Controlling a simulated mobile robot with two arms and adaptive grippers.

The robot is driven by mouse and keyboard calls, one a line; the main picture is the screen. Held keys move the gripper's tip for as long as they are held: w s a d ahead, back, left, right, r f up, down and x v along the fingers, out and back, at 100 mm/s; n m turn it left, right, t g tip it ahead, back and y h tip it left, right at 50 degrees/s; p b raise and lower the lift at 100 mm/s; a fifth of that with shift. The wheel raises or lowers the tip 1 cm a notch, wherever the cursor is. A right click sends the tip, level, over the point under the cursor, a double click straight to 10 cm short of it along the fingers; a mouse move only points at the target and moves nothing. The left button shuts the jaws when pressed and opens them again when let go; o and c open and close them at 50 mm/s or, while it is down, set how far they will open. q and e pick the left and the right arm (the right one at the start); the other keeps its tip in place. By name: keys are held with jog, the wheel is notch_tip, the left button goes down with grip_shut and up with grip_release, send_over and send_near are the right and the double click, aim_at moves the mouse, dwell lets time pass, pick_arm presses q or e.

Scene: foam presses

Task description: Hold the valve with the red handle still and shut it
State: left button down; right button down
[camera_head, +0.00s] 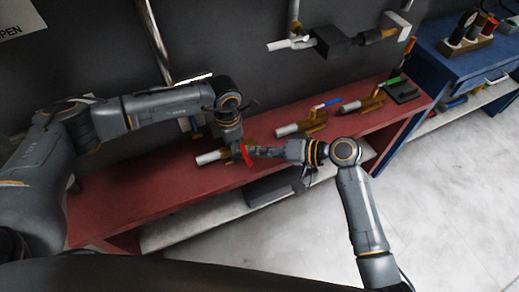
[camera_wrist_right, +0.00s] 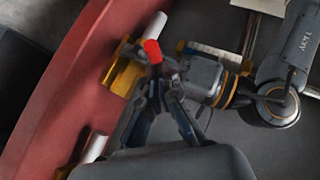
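The valve with the red handle (camera_head: 246,156) lies on the red bench, with a white pipe end (camera_head: 208,157) to its left and a brass-coloured body (camera_wrist_right: 122,76). My right gripper (camera_head: 257,152) reaches in from the right at the red handle. In the right wrist view its fingers (camera_wrist_right: 160,82) converge at the red handle (camera_wrist_right: 152,50), whose end sticks out past the tips. My left gripper (camera_head: 231,138) comes down from above onto the valve body. It also shows in the right wrist view (camera_wrist_right: 190,75); its fingertips are mostly hidden there.
On the red bench (camera_head: 140,195) a blue-handled valve (camera_head: 318,115) and a green-handled valve (camera_head: 365,103) lie to the right. A wall-mounted pipe with a dark block (camera_head: 331,42) is above. A blue bench (camera_head: 455,65) carries a wooden rack (camera_head: 468,43). The bench's left part is clear.

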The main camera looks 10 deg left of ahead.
pick_arm(q)
jog(key=shift+d, duration=0.4)
pick_arm(e)
jog(key=shift+s+a+f, duration=0.3)
jog(key=shift+s+f, duration=0.05)
jog(key=shift+s, duration=0.15)
pick_arm(q)
jog(key=shift+w+a+f, duration=0.1)
jog(key=shift+w, duration=0.05)
jog(key=shift+a, duration=0.2)
pick_arm(e)
jog(key=w+r+v, duration=0.1)
jog(key=v, duration=1.3)
jog(key=shift+w+a, duration=0.15)
jog(key=shift+w, duration=0.4)
pick_arm(q)
jog(key=c, duration=0.6)
grip_release()
